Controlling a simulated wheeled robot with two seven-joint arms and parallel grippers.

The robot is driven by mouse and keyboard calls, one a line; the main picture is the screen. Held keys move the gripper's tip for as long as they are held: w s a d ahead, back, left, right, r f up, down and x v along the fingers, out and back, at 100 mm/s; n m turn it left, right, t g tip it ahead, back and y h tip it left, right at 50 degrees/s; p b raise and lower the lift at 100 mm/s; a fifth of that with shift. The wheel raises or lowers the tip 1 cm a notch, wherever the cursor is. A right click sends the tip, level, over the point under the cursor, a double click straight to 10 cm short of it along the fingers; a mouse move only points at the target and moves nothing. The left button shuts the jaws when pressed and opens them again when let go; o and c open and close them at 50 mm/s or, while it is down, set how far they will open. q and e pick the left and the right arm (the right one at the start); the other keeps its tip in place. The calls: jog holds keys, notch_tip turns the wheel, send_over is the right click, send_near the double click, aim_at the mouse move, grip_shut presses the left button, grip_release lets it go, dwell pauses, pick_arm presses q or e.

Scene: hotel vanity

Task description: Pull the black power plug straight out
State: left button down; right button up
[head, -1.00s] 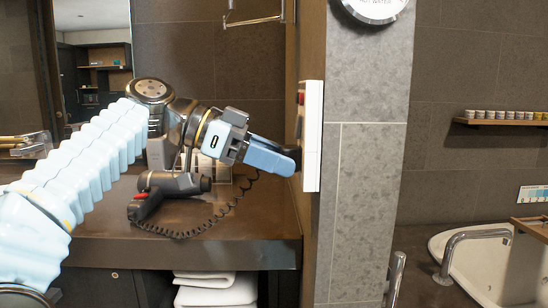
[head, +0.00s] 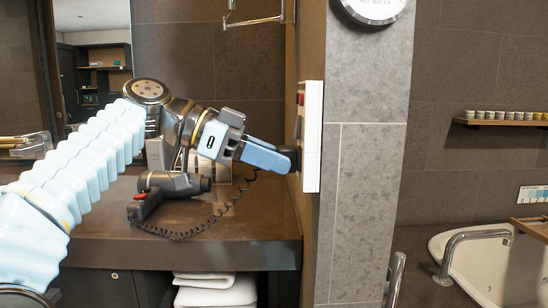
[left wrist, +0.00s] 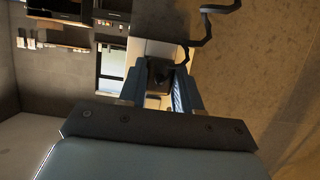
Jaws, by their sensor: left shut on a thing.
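The black power plug (head: 292,154) shows at the tips of my left gripper (head: 280,160), right beside the white socket panel (head: 312,135) on the wall's side face. My left gripper is shut on the plug. In the left wrist view the dark plug (left wrist: 160,72) sits between the two blue fingers, partly hidden by them. I cannot tell whether its pins are still in the socket. A black coiled cord (head: 225,208) hangs below the gripper; part of a cord also shows in the left wrist view (left wrist: 207,40). My right gripper is not in view.
A dark hair dryer (head: 170,187) lies on the brown counter (head: 240,225) below my left arm. White folded towels (head: 215,290) sit on the shelf underneath. The grey tiled pillar (head: 368,200) stands right of the panel. A basin (head: 480,265) is at the far right.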

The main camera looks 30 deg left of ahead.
pick_arm(q)
jog(key=shift+s+a, duration=0.4)
jog(key=shift+a, duration=0.3)
jog(key=shift+s+a, duration=0.45)
jog(key=shift+a, duration=0.2)
jog(key=shift+s+a, duration=0.4)
jog(key=shift+a, duration=0.3)
notch_tip(320, 180, up, 8)
jog(key=s+a+p, duration=0.1)
jog(key=a+p, duration=0.1)
jog(key=shift+s+a+r, duration=0.25)
jog(key=shift+s+a, duration=0.05)
